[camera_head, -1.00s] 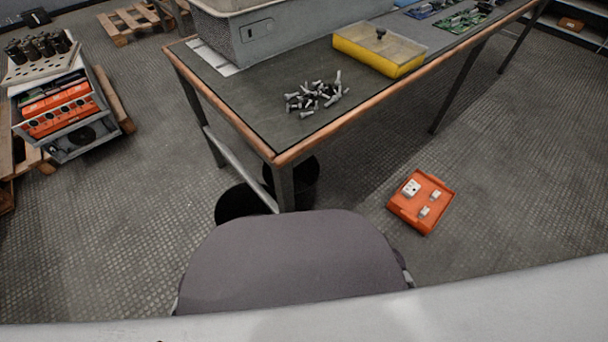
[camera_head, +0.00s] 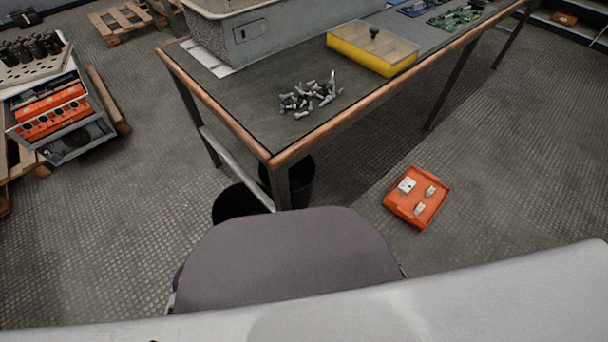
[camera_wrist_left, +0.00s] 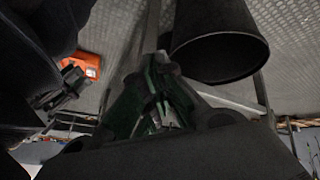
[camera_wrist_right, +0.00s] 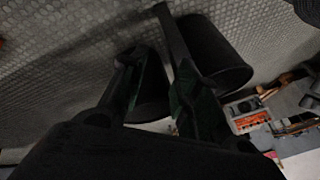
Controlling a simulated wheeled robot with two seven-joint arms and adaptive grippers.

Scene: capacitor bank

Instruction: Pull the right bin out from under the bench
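Two black bins stand on the floor by the bench's near leg (camera_head: 282,187). The right bin (camera_head: 302,183) is partly behind that leg; the left bin (camera_head: 236,204) is to its left. Neither gripper shows in the head view. In the left wrist view my left gripper (camera_wrist_left: 158,62) has its fingertips together, beside the rim of a black bin (camera_wrist_left: 215,45); contact is unclear. In the right wrist view my right gripper (camera_wrist_right: 155,70) has its fingers apart. A bin (camera_wrist_right: 152,88) shows beyond the gap, and another bin (camera_wrist_right: 215,50) lies right of the leg.
A grey rounded seat-like shape (camera_head: 290,260) covers the floor in front of the bins. An orange tray (camera_head: 417,198) with small white parts lies on the floor to the right. The bench (camera_head: 230,105) overhangs the right bin.

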